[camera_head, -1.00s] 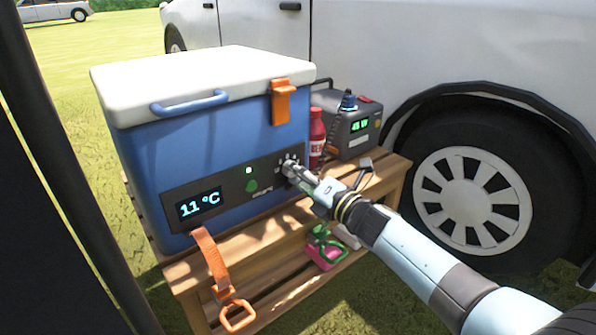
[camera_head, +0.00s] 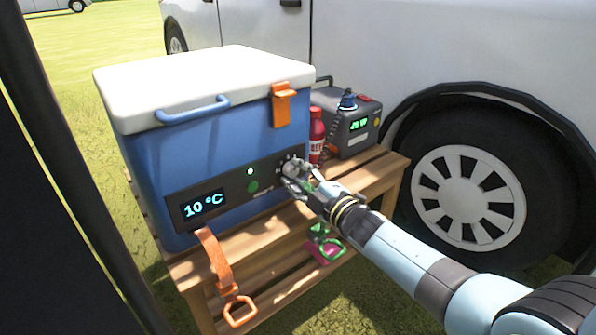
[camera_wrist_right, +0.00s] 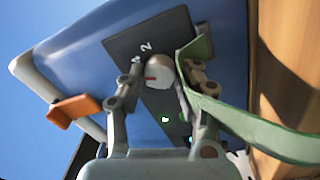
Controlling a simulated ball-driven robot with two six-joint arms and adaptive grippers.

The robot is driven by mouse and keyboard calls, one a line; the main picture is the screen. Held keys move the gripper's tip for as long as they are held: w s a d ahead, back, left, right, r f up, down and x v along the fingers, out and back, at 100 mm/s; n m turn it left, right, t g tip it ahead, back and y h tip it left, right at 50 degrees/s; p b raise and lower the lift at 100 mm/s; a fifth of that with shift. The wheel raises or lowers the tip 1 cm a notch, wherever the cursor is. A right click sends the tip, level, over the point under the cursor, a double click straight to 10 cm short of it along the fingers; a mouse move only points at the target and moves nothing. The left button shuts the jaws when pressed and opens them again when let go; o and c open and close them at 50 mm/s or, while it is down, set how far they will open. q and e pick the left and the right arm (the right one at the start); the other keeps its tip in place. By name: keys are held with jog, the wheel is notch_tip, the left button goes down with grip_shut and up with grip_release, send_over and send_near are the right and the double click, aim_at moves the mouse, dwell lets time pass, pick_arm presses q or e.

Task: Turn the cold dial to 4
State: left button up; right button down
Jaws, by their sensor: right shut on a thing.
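The cold dial (camera_head: 291,167) is a round pale knob on the dark control panel (camera_head: 226,194) of the blue cooler (camera_head: 160,150). The panel's display (camera_head: 204,206) reads 10 °C. In the right wrist view the dial (camera_wrist_right: 160,76) has a red mark, with a white "2" on the panel beside it; the number it points at is unclear. My right gripper (camera_head: 292,179) is shut on the dial; its fingers lie on either side of it in the wrist view (camera_wrist_right: 162,84). My left gripper is not in view.
The cooler stands on a wooden bench (camera_head: 385,172). A red bottle (camera_head: 317,138) and a grey power box (camera_head: 354,128) stand to its right. An orange strap (camera_head: 217,262) hangs in front. A green band (camera_wrist_right: 250,118) passes by one finger. A white vehicle (camera_head: 440,50) stands behind.

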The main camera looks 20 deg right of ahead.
jog(key=m+p, duration=0.1)
jog(key=m, duration=0.2)
jog(key=shift+m, duration=0.4)
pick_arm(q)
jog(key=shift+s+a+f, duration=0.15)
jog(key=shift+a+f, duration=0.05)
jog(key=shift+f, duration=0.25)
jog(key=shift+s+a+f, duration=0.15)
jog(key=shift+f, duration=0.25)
pick_arm(e)
jog(key=shift+f, duration=0.1)
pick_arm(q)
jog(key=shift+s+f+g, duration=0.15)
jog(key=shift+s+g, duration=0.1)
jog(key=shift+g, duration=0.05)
pick_arm(e)
jog(key=shift+m, duration=0.3)
jog(key=c, duration=1)
grip_release()
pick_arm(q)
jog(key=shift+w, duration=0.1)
pick_arm(e)
jog(key=shift+o, duration=0.2)
jog(key=shift+s, duration=0.2)
jog(key=v, duration=1.1)
jog(key=shift+s, duration=0.35)
